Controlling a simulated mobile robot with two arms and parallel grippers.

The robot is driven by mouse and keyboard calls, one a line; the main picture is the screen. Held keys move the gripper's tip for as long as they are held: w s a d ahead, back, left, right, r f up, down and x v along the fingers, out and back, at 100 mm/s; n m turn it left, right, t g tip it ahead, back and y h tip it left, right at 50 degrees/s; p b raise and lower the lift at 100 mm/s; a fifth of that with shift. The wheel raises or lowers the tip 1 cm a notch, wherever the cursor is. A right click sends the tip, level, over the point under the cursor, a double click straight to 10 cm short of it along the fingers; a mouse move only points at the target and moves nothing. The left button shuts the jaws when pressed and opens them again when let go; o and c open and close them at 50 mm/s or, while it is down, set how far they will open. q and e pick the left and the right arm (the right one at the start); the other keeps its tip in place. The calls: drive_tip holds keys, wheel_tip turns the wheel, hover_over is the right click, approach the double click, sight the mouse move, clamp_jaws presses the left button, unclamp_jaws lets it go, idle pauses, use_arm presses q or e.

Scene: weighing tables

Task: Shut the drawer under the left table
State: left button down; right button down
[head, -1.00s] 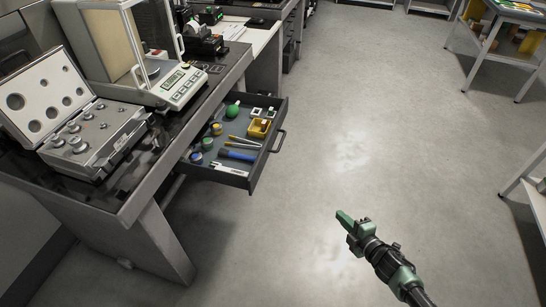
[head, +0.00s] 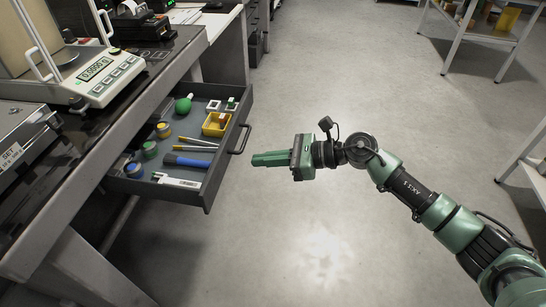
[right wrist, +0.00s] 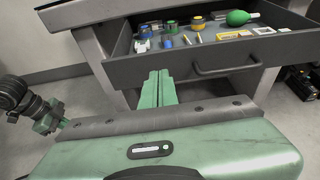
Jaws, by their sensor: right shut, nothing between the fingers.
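The drawer (head: 214,187) under the left table (head: 165,88) is pulled well out, with small items inside. Its dark front and bar handle (head: 239,139) face right, toward my right gripper. My right gripper (head: 255,159) is shut and empty, its fingers pointing left at the drawer front with a small gap in the head view. In the right wrist view, the shut fingers (right wrist: 159,77) show before the drawer front (right wrist: 133,73), left of the handle (right wrist: 228,68); whether they touch is unclear.
The drawer holds a blue-handled tool (head: 188,161), a yellow box (head: 216,124), a green bulb (head: 184,104) and several small jars. A balance (head: 104,75) stands on the table. The floor right of the drawer is clear. Another table stands at upper right.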

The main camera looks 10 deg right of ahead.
sight(219, 160)
drive_tip(key=x, duration=0.5)
drive_tip(key=r+x, duration=0.1)
drive_tip(key=x, duration=0.2)
drive_tip(key=shift+w+a, duration=0.25)
drive_tip(key=shift+a, duration=0.2)
